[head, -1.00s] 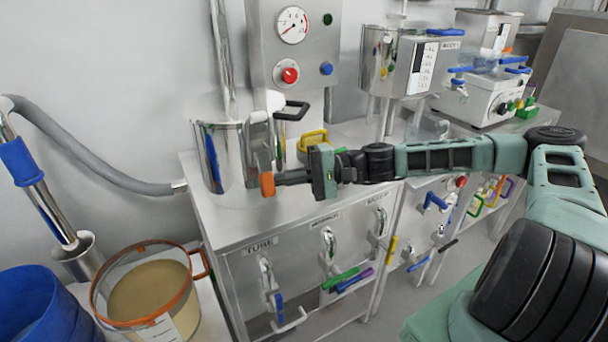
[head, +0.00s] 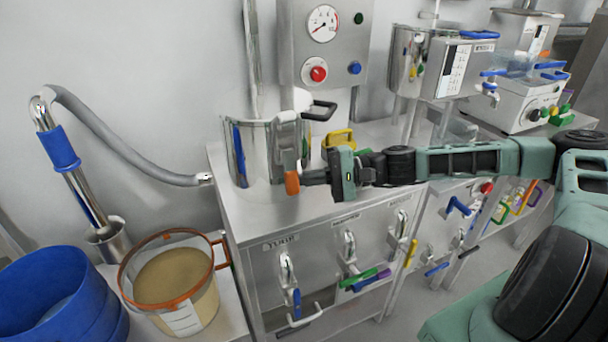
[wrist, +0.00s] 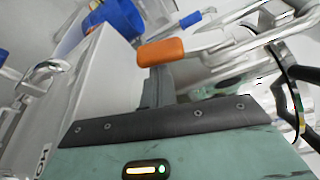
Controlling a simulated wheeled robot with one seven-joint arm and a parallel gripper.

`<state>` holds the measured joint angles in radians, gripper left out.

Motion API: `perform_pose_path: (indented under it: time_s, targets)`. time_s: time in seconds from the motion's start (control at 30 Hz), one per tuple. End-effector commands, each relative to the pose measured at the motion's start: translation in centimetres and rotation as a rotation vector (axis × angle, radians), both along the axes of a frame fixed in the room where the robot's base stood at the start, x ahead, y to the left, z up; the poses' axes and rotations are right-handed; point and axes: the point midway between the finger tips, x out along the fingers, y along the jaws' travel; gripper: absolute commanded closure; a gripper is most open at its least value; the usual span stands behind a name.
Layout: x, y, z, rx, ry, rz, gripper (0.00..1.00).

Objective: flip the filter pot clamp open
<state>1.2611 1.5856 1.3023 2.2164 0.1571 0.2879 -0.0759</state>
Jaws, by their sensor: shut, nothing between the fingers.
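The filter pot (head: 259,150) is a shiny steel cylinder on the left end of the steel bench. Its clamp (head: 286,135) is a grey lever on the pot's right side, hanging down to an orange grip (head: 292,184). In the wrist view the orange grip (wrist: 161,52) lies just beyond my fingertips, with a metal bar running right from it. My gripper (head: 306,178) is shut and empty, pointing left at the grip from its right. The fingertips (wrist: 158,75) touch or nearly touch the grip; I cannot tell which. The clamp's far side is hidden.
A gauge panel (head: 322,70) stands behind the pot. A yellow handle (head: 338,139) is close behind my gripper. A grey hose (head: 120,145) runs to the bench's left end. An orange-rimmed tub (head: 172,285) and a blue drum (head: 55,300) stand lower left.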

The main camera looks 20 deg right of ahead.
Motion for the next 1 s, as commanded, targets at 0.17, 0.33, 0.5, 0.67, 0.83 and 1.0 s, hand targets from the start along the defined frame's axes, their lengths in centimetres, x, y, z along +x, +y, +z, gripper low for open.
perform_pose_path:
  time_s: [0.17, 0.33, 0.5, 0.67, 0.83, 1.0]
  targets:
    - [-0.3, 0.1, 0.4, 0.001, 0.038, 0.003, 1.00]
    - [-0.9, 0.1, 0.8, 0.000, 0.115, 0.004, 1.00]
    - [-1.8, 0.1, 1.5, -0.001, 0.250, 0.004, 1.00]
    - [-2.7, 0.1, 2.0, -0.002, 0.403, 0.005, 1.00]
    - [-3.6, 0.1, 2.6, -0.002, 0.565, 0.004, 1.00]
    - [-4.3, 0.1, 3.2, -0.002, 0.726, 0.004, 1.00]
